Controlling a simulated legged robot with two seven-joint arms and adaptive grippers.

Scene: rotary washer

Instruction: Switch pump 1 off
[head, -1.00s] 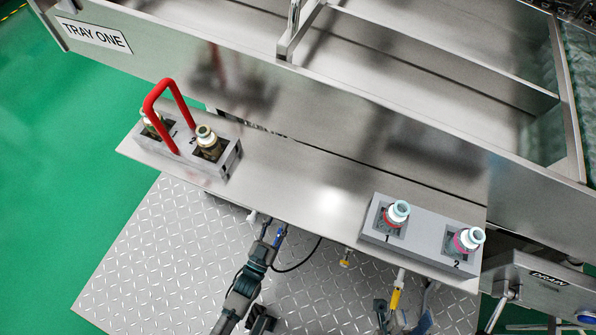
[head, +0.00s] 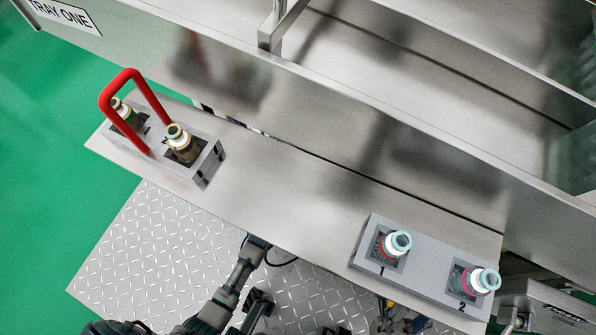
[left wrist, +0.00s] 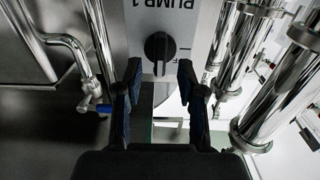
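The pump 1 switch is a black rotary knob (left wrist: 158,46) on a light panel (left wrist: 150,18) labelled PUMP 1, at the top middle of the left wrist view. Its grip bar stands about upright. A mark ending in F, partly hidden, shows right of it. My left gripper (left wrist: 158,75) is open, one dark finger on each side, with the knob centred just beyond the tips. I see no contact with the knob. In the head view, my left arm (head: 232,285) reaches under the metal shelf, which hides the gripper and switch. I cannot make out my right gripper.
Steel pipes (left wrist: 285,90) stand right of my left gripper; a blue-handled valve (left wrist: 103,108) is at left.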

